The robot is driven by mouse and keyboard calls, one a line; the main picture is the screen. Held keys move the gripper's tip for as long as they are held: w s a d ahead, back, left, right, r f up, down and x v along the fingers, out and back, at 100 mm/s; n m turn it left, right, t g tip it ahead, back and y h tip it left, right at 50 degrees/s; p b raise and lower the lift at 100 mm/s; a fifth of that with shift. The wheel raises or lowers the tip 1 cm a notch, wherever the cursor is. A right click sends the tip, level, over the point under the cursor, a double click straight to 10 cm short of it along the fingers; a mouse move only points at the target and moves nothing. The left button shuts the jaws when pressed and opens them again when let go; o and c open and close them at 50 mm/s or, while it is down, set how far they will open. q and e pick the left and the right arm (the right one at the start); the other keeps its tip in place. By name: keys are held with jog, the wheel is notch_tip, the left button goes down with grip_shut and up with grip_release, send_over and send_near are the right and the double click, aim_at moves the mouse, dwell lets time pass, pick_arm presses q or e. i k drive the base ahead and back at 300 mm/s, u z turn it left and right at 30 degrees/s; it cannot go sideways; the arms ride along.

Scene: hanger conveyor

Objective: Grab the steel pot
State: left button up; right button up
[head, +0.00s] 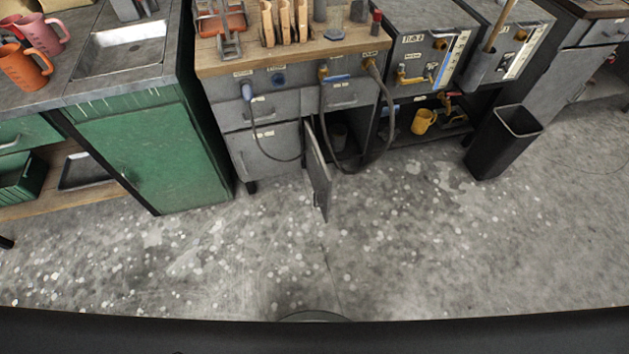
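No steel pot shows clearly in the head view. A grey rounded object (339,135) stands in the dark open compartment under the wooden-topped bench; it is small and shaded, and I cannot tell if it is the pot. The compartment's narrow grey door (318,172) hangs open toward me. Neither of my grippers is in view.
A green cabinet (150,150) with a sink (122,47) and mugs (24,67) stands at left. Hoses (385,130) loop before the bench (262,115). A yellow mug (423,121) sits on a low shelf; a black bin (503,142) stands at right. The foreground floor is clear.

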aim_at(337, 132)
jog(key=k, duration=1.35)
jog(key=z, duration=0.6)
jog(key=i, duration=0.7)
jog(key=z, duration=1.2)
jog(key=i, duration=2.5)
jog(key=u, duration=1.05)
jog(key=i, duration=0.75)
jog(key=u, duration=1.05)
jog(key=i, duration=0.2)
jog(key=u, duration=0.15)
